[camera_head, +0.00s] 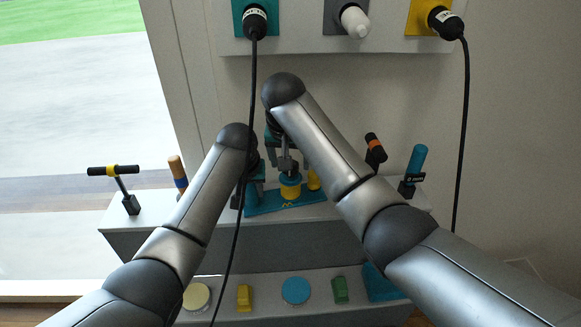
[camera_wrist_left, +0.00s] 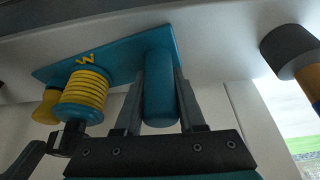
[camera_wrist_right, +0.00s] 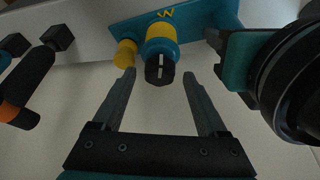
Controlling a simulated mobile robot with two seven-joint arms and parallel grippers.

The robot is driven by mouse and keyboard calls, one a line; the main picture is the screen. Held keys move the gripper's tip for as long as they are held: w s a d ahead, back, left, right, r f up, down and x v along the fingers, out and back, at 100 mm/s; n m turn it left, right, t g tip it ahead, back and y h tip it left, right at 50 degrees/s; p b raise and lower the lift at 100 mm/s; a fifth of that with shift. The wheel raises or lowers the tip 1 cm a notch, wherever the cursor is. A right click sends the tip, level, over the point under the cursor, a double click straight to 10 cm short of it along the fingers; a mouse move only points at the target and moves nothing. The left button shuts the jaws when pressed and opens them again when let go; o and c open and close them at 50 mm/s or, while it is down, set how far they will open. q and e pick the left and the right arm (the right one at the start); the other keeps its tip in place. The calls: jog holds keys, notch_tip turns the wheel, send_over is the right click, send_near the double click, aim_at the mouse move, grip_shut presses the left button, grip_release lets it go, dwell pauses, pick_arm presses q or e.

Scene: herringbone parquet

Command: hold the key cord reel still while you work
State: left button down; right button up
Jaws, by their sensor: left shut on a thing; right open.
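The key cord reel is a teal plate with a yellow W (camera_head: 262,205) on a grey shelf. It bears a teal drum wound with yellow cord (camera_wrist_left: 85,92), a teal post (camera_wrist_left: 160,95) and a small yellow peg (camera_wrist_right: 125,52). A black slotted key end (camera_wrist_right: 159,69) sticks out of the drum. My left gripper (camera_wrist_left: 162,73) is shut on the teal post, one finger on each side. My right gripper (camera_wrist_right: 160,73) is open, its fingertips on either side of the key end and apart from it. In the head view my arms partly hide the reel.
Black plugs (camera_head: 255,20) hang cords down in front of the wall. A black-and-yellow T-handle (camera_head: 113,171) stands left on the shelf, a blue handle (camera_head: 416,160) right. Below are a blue disc (camera_head: 295,290), a yellow block (camera_head: 244,297) and a green block (camera_head: 340,289).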

jog(key=v, duration=0.7)
jog(key=shift+r, duration=0.2)
jog(key=shift+s, duration=0.15)
jog(key=n+g+y, duration=0.1)
jog(key=n+y, duration=0.3)
jog(key=n, duration=0.8)
send_near(297, 167)
jog(key=s+d+f, duration=0.5)
jog(key=d, duration=0.1)
jog(key=w+a, duration=0.8)
jog(key=shift+a, duration=0.35)
jog(key=shift+x, duration=1)
jog(key=shift+a+f, duration=0.1)
jog(key=shift+f, duration=0.4)
jog(key=shift+c, duration=0.2)
